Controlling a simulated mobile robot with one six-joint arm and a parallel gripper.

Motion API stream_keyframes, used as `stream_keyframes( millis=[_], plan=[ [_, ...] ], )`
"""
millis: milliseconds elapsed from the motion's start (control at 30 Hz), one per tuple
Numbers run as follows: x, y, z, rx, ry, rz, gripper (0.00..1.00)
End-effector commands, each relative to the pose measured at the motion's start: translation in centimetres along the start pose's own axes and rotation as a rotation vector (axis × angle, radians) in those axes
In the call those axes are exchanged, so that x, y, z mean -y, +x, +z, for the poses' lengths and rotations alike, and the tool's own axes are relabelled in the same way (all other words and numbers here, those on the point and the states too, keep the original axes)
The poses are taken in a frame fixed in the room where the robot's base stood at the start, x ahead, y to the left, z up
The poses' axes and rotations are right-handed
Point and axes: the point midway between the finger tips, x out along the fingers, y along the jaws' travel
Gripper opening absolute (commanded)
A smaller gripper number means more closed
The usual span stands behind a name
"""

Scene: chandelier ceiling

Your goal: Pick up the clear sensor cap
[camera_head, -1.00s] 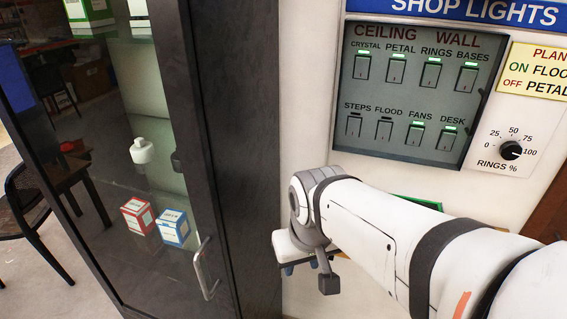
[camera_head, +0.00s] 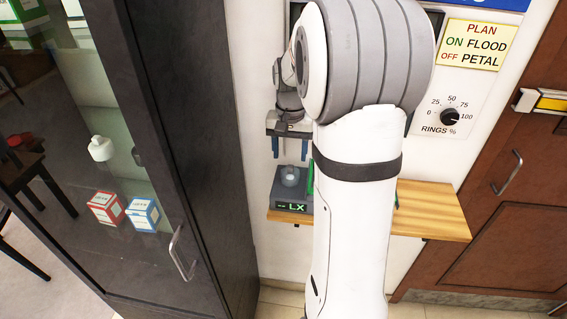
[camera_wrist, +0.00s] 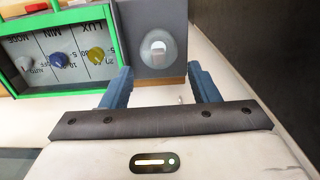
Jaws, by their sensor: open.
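The clear sensor cap (camera_head: 290,174) is a small translucent dome on top of a grey sensor box (camera_head: 289,192) with a green "LX" display. It also shows in the wrist view (camera_wrist: 157,46), rounded and see-through, with a pale part inside. My gripper (camera_head: 290,150) is open and empty, its two blue fingers pointing down just above the cap. In the wrist view, my gripper (camera_wrist: 160,76) has its fingertips spread, with the cap between and beyond them, not touching. My arm hides much of the shelf in the head view.
The box stands on a wooden shelf (camera_head: 435,209). A green-framed panel (camera_wrist: 68,58) with several knobs is beside it in the wrist view. A dark glass-door cabinet (camera_head: 180,150) stands left and a wooden door (camera_head: 520,190) right. The shelf's right end is clear.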

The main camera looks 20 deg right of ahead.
Motion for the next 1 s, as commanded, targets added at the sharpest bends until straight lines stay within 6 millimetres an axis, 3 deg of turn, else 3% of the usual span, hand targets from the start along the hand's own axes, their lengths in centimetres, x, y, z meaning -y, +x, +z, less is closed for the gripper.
stream_keyframes(
  millis=[600,867,1000],
  plan=[
    [-0.2,7.3,0.0,0.003,0.002,0.001,0.55],
    [-0.2,7.7,0.0,0.001,0.001,0.0,0.55],
    [-0.2,7.7,0.0,0.001,0.0,0.0,0.43]
  ],
)
